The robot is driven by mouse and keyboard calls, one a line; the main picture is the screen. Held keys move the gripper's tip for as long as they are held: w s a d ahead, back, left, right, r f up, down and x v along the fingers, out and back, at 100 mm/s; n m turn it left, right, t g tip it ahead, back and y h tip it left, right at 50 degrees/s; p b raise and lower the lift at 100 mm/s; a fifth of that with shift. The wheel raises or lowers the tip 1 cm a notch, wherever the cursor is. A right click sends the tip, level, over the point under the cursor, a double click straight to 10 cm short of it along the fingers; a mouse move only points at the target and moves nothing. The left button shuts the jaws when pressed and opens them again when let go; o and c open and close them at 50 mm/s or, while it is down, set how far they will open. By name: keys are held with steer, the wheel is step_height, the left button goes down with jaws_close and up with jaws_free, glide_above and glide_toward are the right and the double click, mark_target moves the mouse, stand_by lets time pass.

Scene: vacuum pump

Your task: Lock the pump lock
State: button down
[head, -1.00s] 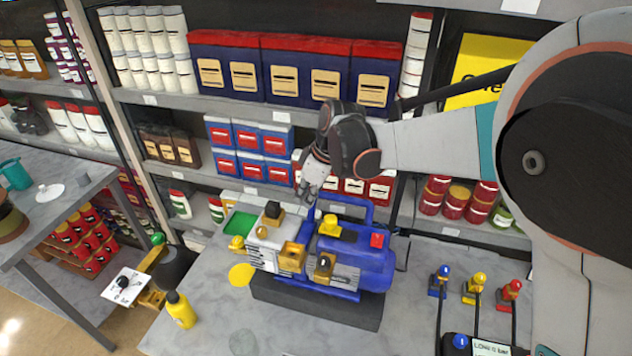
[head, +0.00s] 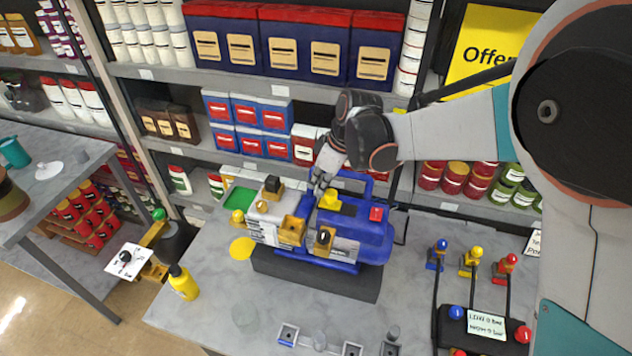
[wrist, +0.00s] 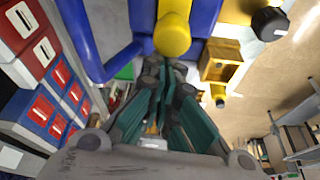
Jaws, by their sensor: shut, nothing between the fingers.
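The blue vacuum pump (head: 372,240) stands on a dark base on the grey table. On it are a yellow knob (head: 330,198) on top, a yellow bracket with a black knob (head: 324,240) at the front, a red button (head: 376,214), and a black knob on a yellow mount (head: 272,185) on the white part. I cannot tell which is the lock. My gripper (head: 317,186) is shut and empty, just behind and left of the yellow top knob. In the wrist view the fingertips (wrist: 170,66) are close to a yellow rounded part (wrist: 172,36); contact is unclear.
The pump's blue handle (head: 352,178) rises beside my gripper. Stocked shelves stand close behind. A yellow bottle (head: 183,283) is at the table's left, with blue, yellow and red levers (head: 472,258) at the right.

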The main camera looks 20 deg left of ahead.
mark_target(332, 191)
steer(key=d, duration=0.4)
steer(key=shift+w+d+b, duration=0.1)
steer(key=shift+w+b, duration=0.15)
steer(key=shift+b, duration=0.15)
steer(key=v, duration=1.2)
